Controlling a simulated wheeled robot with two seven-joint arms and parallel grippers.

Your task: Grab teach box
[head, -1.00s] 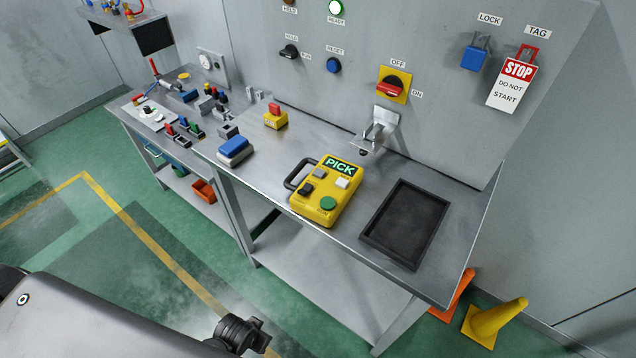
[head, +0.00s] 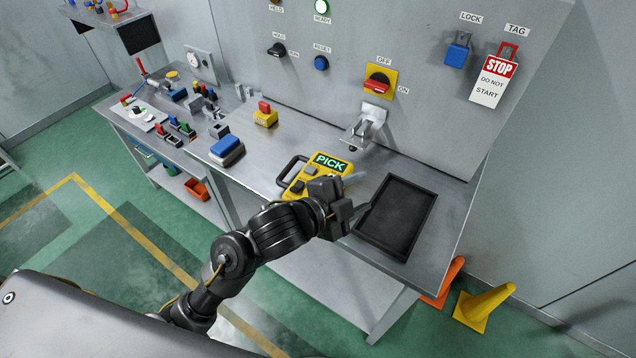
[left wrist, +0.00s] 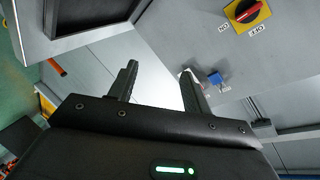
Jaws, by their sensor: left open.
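The teach box is a yellow box (head: 298,184) with a green PICK label and a black side handle. It lies on the metal bench in the head view. My left gripper (head: 356,194) is over the box's right part, between it and the black tray, and hides its lower right buttons. Its fingers point right and are apart, with nothing between them. The left wrist view shows the two open fingers (left wrist: 160,88) with clear space between them. The teach box does not show there. I cannot tell the gripper's exact height above the box. My right gripper is not in view.
A black tray (head: 400,222) lies right of the box. A metal bracket (head: 368,126) juts from the wall panel behind it. A blue-topped block (head: 226,148) and a yellow block with a red top (head: 265,115) stand to the left. Cones (head: 484,304) stand on the floor at right.

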